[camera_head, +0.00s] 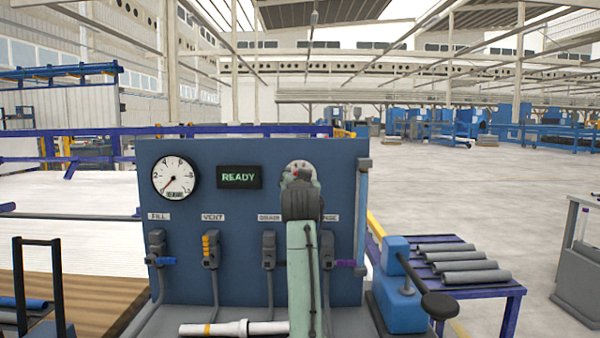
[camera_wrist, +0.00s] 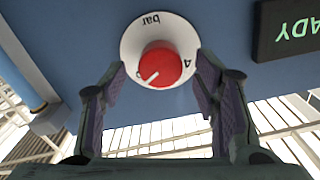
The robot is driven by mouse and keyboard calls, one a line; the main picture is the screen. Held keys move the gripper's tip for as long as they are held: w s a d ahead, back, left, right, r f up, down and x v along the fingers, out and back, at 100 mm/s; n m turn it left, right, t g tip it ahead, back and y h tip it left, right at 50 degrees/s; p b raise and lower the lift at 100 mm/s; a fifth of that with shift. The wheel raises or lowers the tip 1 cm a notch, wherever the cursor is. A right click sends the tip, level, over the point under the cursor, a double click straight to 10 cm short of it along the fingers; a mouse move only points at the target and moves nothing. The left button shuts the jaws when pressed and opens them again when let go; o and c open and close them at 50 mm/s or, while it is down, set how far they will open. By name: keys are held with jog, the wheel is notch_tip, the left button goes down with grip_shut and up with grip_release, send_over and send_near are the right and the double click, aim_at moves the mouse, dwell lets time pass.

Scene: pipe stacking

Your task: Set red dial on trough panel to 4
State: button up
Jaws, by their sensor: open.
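The red dial (camera_wrist: 160,64) sits on a round white scale plate on the blue trough panel (camera_head: 240,270). In the wrist view the scale reads upside down, with "bar" above the knob and a 4 at its right. A white line on the knob points to the lower left of that picture. My gripper (camera_wrist: 160,82) is open, with one finger on each side of the dial's lower part and nothing between the pads that I can see held. In the head view my gripper (camera_head: 301,183) and arm cover most of the dial.
A gauge (camera_head: 174,178) and a READY display (camera_head: 240,176) are left of the dial. Several valves with levers (camera_head: 211,249) line the panel below. A white pipe (camera_head: 232,328) lies in front. A blue clamp (camera_head: 402,290) and a rack of grey pipes (camera_head: 465,262) stand right.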

jog(key=shift+w+p, duration=0.4)
jog(key=shift+w, duration=1.05)
jog(key=c, duration=1.2)
jog(key=shift+o, duration=0.2)
